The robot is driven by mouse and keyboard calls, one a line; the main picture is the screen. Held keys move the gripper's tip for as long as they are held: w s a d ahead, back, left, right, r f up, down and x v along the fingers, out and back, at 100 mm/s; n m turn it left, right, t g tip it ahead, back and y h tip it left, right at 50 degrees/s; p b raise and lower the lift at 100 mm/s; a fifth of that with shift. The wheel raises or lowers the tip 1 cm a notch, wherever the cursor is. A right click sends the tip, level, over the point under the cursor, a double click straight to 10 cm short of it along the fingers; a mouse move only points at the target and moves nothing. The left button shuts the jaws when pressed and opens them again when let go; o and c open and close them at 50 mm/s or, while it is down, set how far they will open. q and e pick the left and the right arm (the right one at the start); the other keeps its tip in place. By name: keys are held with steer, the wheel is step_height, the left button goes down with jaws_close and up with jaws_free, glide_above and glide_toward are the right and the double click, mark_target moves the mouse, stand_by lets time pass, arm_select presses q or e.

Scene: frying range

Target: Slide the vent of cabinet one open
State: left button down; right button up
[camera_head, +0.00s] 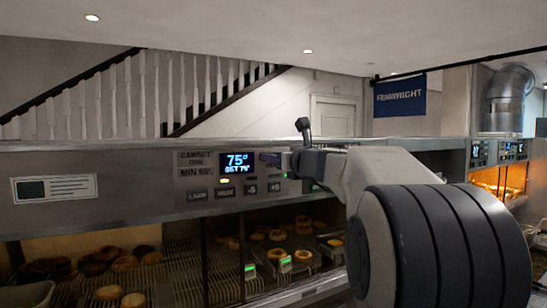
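Cabinet one has a grey metal front with a control panel (195,163) labelled "CABINET ONE MIN 65°". Its display (237,162) reads 75° with a set value that looks like 74°. A row of buttons (225,193) sits below, with a small amber light lit. I cannot make out the vent. My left gripper is not in view.
Behind glass below the panel, pastries (277,235) lie on wire racks with small green-lit tags. A label plate (54,188) is on the front at left. Another lit cabinet (498,182) and a metal duct (507,97) stand at right. A staircase is behind.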

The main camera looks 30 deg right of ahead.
jaws_close()
stand_by(1.2)
